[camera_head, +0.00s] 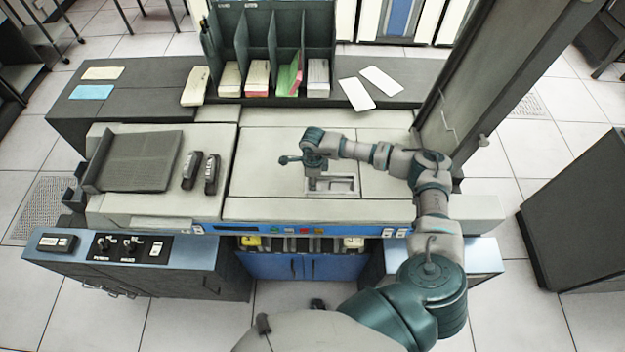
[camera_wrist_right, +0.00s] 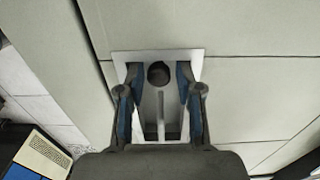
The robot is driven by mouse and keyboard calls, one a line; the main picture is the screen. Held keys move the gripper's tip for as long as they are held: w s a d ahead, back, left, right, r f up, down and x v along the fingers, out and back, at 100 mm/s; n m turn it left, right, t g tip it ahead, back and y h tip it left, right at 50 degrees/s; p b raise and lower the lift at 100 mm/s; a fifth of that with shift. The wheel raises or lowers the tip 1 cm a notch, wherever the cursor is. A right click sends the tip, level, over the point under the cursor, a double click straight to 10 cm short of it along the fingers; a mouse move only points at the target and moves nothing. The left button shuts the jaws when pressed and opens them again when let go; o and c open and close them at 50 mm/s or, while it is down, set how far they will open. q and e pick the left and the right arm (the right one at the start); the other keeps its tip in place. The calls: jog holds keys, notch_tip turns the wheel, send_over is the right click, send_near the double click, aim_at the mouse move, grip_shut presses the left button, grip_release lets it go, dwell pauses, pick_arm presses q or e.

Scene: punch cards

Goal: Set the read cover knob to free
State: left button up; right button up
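Two small black knobs sit side by side on the dark control panel at the front left, a left knob (camera_head: 105,243) and a right knob (camera_head: 132,246). Their labels and settings are too small to read surely. My right gripper (camera_head: 314,170) is far to the right of them, pointing down over a metal recess (camera_head: 345,184) in the machine's pale top. In the right wrist view, its two fingers (camera_wrist_right: 157,76) are apart, with a dark round feature (camera_wrist_right: 159,72) of the recess showing between them. Contact cannot be told. My left gripper is not in view.
A dark sloped tray (camera_head: 140,162) and two black handles (camera_head: 201,172) stand on the machine's left top. A dark card rack (camera_head: 272,38) stands behind, with loose white cards (camera_head: 381,80) to its right. A tall panel (camera_head: 490,75) rises at the right.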

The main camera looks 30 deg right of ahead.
aim_at(320, 186)
jog(key=shift+d, duration=0.35)
jog(key=shift+c, duration=1.1)
jog(key=shift+s, duration=0.1)
jog(key=c, duration=0.4)
jog(key=shift+a+r, duration=0.1)
jog(key=shift+a, duration=0.15)
grip_shut()
jog(key=shift+s+d, duration=0.45)
jog(key=shift+d, duration=0.35)
jog(key=o, duration=0.6)
grip_release()
jog(key=shift+d, duration=0.15)
notch_tip(320, 186, up, 12)
jog(key=shift+f, duration=0.1)
